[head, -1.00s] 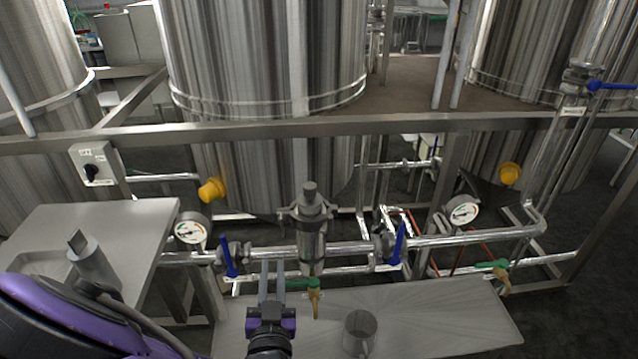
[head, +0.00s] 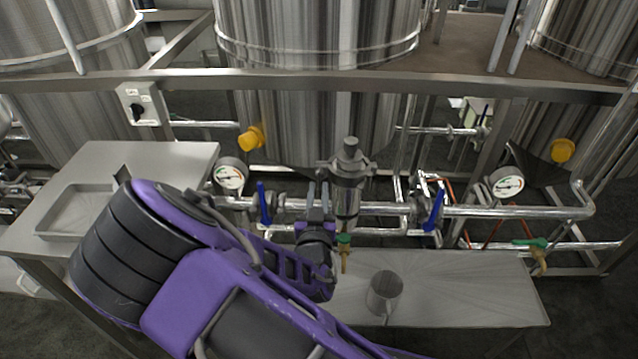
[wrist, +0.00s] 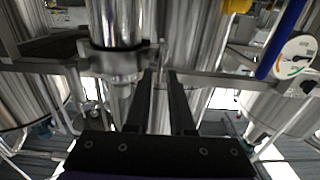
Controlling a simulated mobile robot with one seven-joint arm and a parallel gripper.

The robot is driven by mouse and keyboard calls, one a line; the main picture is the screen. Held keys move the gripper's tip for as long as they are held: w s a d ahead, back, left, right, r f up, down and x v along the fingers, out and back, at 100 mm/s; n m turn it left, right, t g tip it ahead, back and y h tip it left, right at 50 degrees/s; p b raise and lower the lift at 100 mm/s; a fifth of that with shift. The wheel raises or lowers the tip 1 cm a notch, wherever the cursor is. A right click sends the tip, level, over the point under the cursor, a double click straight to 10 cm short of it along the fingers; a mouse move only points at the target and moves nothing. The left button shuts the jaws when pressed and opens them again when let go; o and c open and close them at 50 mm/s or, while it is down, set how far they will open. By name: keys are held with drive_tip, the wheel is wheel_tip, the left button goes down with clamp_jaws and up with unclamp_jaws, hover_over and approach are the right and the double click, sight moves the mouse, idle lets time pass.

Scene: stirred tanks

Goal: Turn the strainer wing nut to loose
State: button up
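The strainer (head: 347,200) is an upright steel cylinder on the horizontal pipe, with a capped top and a clamp collar (head: 346,168). In the wrist view the strainer (wrist: 117,22) stands left of centre, with its collar (wrist: 112,64) near the fingertips. The wing nut is too small to pick out surely; a small lug sticks out at the collar's right side in the wrist view. My gripper (head: 318,188) is just left of the strainer. In the wrist view my gripper (wrist: 161,73) has two dark fingers with a narrow, empty gap; contact with the collar cannot be told.
Blue valve handles (head: 263,203) and (head: 434,210) flank the strainer. A pressure gauge (head: 229,176) is at left. A green-handled tap (head: 344,240) hangs below the strainer. A frame beam (head: 400,82) crosses behind.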

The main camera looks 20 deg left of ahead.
sight(320, 175)
drive_tip(key=shift+x, duration=1.5)
drive_tip(key=shift+c, duration=0.3)
clamp_jaws()
